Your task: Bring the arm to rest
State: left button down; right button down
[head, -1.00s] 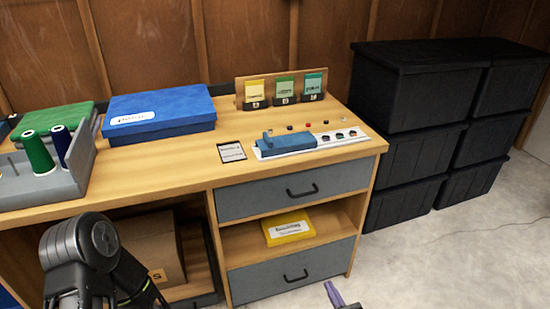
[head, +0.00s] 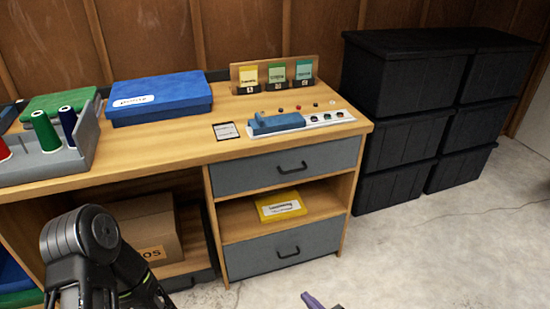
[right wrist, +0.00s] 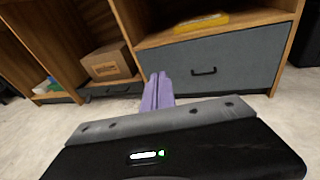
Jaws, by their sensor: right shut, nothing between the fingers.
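My right gripper (right wrist: 158,92) shows in the right wrist view as two purple fingers held together, with nothing between them. It hangs over the pale floor in front of the desk, level with the lower grey drawer (right wrist: 210,72). In the head view only the tip of the right gripper (head: 312,301) shows at the bottom edge. A dark arm link of mine fills the lower left of the head view. My left gripper does not show in either view.
The wooden desk (head: 180,165) holds a blue box (head: 160,98), a thread rack (head: 45,165) and a blue-and-white device (head: 290,122). A yellow packet (head: 280,206) lies on its shelf. Black bins (head: 400,85) stand at the right. The floor (head: 430,250) right of the desk is clear.

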jog(key=s+a+f+n+g+y+b, duration=0.1)
jog(key=s+a+f+n+g, duration=0.1)
jog(key=s+a+n+g, duration=0.3)
jog(key=s+a+f+n+g+y, duration=0.1)
jog(key=s+a+f+g, duration=0.1)
jog(key=s, duration=0.6)
jog(key=s+a+f+n+g+y+b, duration=0.1)
jog(key=s+a+n+g, duration=0.25)
jog(key=s, duration=0.25)
jog(key=s+d+f+n+g+h+b, duration=0.4)
jog(key=s+d+n+h, duration=0.35)
jog(key=s+n, duration=0.4)
jog(key=w+r+n+t+p, duration=0.2)
jog(key=r+n+p, duration=0.5)
jog(key=r+p, duration=1.4)
notch_tip(320, 180, up, 8)
jog(key=shift+w+a+f+h+p, duration=0.2)
jog(key=shift+w+h+p, duration=0.15)
jog(key=shift+w, duration=0.35)
